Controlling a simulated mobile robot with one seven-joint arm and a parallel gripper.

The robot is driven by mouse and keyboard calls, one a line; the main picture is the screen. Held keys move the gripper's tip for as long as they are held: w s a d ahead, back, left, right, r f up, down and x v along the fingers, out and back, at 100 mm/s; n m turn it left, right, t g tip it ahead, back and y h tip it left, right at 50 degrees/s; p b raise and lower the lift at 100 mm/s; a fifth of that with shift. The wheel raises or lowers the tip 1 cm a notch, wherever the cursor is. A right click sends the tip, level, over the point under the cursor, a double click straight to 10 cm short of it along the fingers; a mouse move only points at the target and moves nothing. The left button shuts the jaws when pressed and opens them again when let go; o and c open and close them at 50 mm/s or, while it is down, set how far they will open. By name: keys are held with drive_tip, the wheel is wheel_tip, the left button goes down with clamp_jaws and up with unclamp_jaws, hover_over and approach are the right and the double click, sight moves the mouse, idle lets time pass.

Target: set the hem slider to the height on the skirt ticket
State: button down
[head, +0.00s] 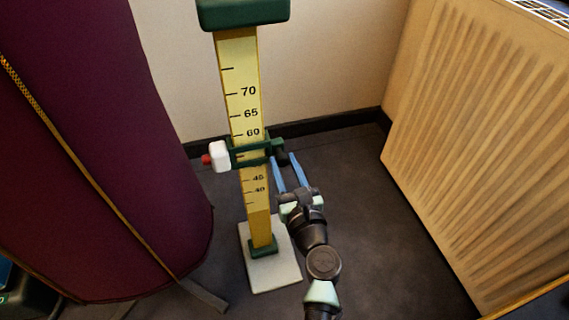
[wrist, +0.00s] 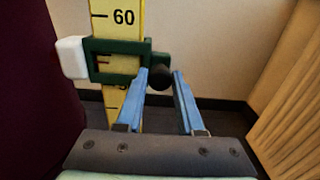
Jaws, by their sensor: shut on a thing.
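The hem slider (head: 250,152) is a dark green frame around a yellow upright scale (head: 238,75). It sits below the 60 mark and above the 45 mark; the exact reading is not clear. A white block (head: 221,156) with a red tip (head: 206,160) is on its left. A black knob (wrist: 160,78) is on its right. My gripper (head: 282,157) has its blue fingers on either side of this knob and is shut on it. The purple skirt (head: 95,150) hangs at left with a gold trim. No skirt ticket shows in either view.
The scale stands on a pale base plate (head: 270,270) on the dark floor, with a green cap (head: 243,12) on top. Bare floor lies between the stand and the radiator.

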wheel_tip(320, 180, down, 4)
drive_tip(key=b, duration=0.3)
idle(0.4)
drive_tip(key=shift+c, duration=2.2)
unclamp_jaws()
drive_tip(key=shift+r, duration=0.1)
